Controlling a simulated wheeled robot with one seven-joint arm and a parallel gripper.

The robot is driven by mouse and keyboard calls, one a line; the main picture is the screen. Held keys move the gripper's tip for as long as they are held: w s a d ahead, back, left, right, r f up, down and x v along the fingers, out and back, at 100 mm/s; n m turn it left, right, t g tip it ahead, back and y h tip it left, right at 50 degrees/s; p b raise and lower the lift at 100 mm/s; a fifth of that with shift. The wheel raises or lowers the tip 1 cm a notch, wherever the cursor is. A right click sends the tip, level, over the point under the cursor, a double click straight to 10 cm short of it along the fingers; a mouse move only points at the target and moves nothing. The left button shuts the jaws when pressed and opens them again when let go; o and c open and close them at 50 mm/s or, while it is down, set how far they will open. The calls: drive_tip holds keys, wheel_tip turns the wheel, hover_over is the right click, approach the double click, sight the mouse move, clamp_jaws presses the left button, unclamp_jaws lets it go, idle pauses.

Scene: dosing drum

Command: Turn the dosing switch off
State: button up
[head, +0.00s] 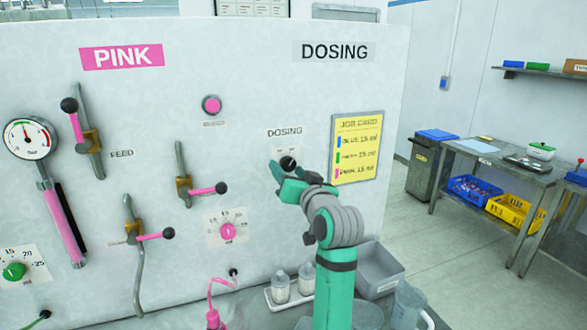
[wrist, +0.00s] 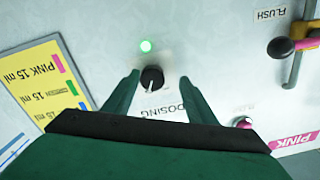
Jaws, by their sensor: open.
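The dosing switch is a round black knob with a white pointer line on the white panel, under the DOSING label in the head view (head: 288,163). In the wrist view, which is turned about upside down, the knob (wrist: 152,78) sits between my fingertips, with its white line toward the DOSING lettering.
A yellow job card (head: 357,148) hangs right of the switch. A pink dial (head: 227,231) and several pink-handled valve levers (head: 208,190) stick out to the left. A grey bin (head: 379,270) and small bottles (head: 280,289) stand below.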

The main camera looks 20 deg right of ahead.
drive_tip(key=shift+w+d, duration=0.25)
drive_tip(key=shift+w, duration=0.55)
drive_tip(key=shift+w+d, duration=0.2)
drive_tip(key=shift+d, duration=0.1)
drive_tip(key=shift+d, duration=0.1)
